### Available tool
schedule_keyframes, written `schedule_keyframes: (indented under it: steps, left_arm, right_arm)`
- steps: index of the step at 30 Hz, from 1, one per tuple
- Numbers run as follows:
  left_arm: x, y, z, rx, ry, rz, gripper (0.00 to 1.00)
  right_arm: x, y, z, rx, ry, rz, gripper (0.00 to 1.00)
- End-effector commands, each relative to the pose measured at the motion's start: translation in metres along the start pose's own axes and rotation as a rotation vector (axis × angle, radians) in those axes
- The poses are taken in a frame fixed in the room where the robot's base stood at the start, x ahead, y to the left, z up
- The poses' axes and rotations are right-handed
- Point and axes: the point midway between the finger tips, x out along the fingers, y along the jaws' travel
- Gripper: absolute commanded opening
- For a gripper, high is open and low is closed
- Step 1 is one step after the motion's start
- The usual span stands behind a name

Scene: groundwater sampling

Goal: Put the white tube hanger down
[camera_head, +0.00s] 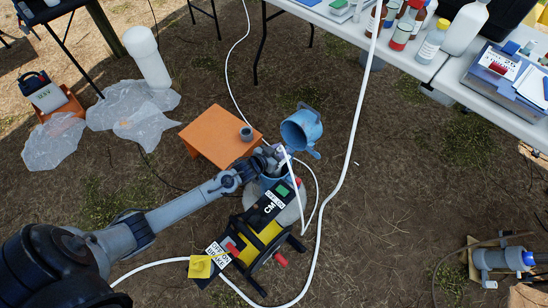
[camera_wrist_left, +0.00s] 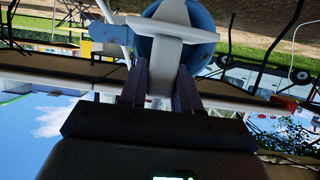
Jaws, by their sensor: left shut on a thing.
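My left gripper (camera_head: 273,157) is over the blue well casing, between the orange stool and the yellow-and-black reel. In the left wrist view its two dark fingers (camera_wrist_left: 160,88) are shut on the stem of the white tube hanger (camera_wrist_left: 164,68). The hanger's wider white part spreads in front of a round blue part (camera_wrist_left: 200,22), probably the open well cap; I cannot tell whether they touch. In the head view the hanger is a small pale shape (camera_head: 286,158) at the fingertips. The blue cap (camera_head: 301,128) stands open and tilted. My right gripper is not in view.
The orange stool (camera_head: 220,136) has a small dark cup (camera_head: 246,133) on it. The reel (camera_head: 262,232) stands close in front. A long white tube (camera_head: 341,185) loops over the ground. A white table (camera_head: 345,22) with several bottles is at the upper right. The ground at lower right centre is clear.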

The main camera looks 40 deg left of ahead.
Motion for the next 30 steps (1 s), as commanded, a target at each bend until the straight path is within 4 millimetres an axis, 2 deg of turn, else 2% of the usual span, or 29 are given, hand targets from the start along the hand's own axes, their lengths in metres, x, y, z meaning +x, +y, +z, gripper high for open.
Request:
schedule_keyframes:
  steps: [1,3,9,13,21,30]
  left_arm:
    - [0.004,-0.009,0.007,0.002,0.002,-0.001,0.00]
    - [0.005,-0.018,0.012,0.002,0.002,0.000,0.00]
    - [0.007,-0.030,0.016,0.000,0.003,0.001,0.00]
    - [0.009,-0.030,0.022,-0.001,0.002,0.001,0.00]
    - [0.022,-0.030,0.053,-0.001,0.001,0.001,0.00]
    - [0.022,-0.030,0.053,-0.001,0.002,0.001,0.00]
  right_arm:
    - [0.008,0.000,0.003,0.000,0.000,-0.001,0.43]
    - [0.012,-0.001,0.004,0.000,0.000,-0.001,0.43]
    - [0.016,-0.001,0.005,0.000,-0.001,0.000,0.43]
    - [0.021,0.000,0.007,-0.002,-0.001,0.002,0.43]
    - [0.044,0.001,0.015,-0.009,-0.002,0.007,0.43]
    - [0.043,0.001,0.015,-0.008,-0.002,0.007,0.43]
